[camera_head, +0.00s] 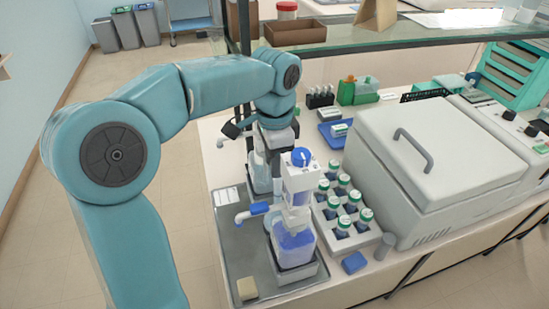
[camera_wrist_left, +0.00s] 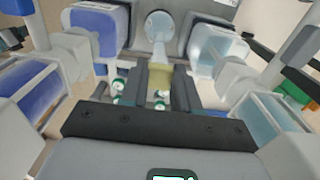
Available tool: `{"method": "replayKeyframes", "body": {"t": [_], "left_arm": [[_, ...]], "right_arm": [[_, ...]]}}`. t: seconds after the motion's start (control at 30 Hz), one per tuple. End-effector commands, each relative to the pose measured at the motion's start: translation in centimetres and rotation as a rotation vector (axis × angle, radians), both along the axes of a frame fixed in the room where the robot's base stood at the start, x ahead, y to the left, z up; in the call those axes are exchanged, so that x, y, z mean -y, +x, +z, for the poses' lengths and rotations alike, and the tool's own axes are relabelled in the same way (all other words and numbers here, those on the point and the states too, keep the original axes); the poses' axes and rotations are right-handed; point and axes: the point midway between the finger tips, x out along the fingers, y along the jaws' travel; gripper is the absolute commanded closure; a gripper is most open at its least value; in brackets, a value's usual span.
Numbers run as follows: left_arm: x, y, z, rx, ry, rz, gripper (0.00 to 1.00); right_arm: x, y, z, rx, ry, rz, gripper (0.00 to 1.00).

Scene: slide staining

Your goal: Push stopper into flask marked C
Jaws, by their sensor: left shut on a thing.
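My left gripper (camera_wrist_left: 161,88) shows in the left wrist view, its two dark fingers shut on a pale yellow stopper (camera_wrist_left: 160,77). A clear, rounded piece (camera_wrist_left: 158,27) shows just beyond the stopper; I cannot tell whether they touch. In the head view my left arm reaches over the bench, and its wrist hides the fingers and stopper. A bottle of blue liquid (camera_head: 294,246) stands on the grey tray (camera_head: 258,262), under a white part with a blue cap (camera_head: 302,157). A paler bottle (camera_head: 261,172) stands behind it. No letter C is readable on any vessel. My right gripper is out of view.
A rack (camera_head: 330,229) of several green-capped bottles stands right of the tray. A large grey lidded machine (camera_head: 440,150) fills the bench further right. A beige block (camera_head: 247,288) lies at the tray's front. A glass shelf (camera_head: 400,42) overhangs the back.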

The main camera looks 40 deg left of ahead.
Motion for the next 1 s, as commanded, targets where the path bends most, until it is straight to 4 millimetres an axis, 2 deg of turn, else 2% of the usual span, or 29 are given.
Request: {"method": "replayKeyframes", "body": {"t": [1.0], "left_arm": [[-0.05,0.08,-0.6,0.0,0.0,0.0,0.98]], "right_arm": [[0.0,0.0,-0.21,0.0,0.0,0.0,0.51]]}}
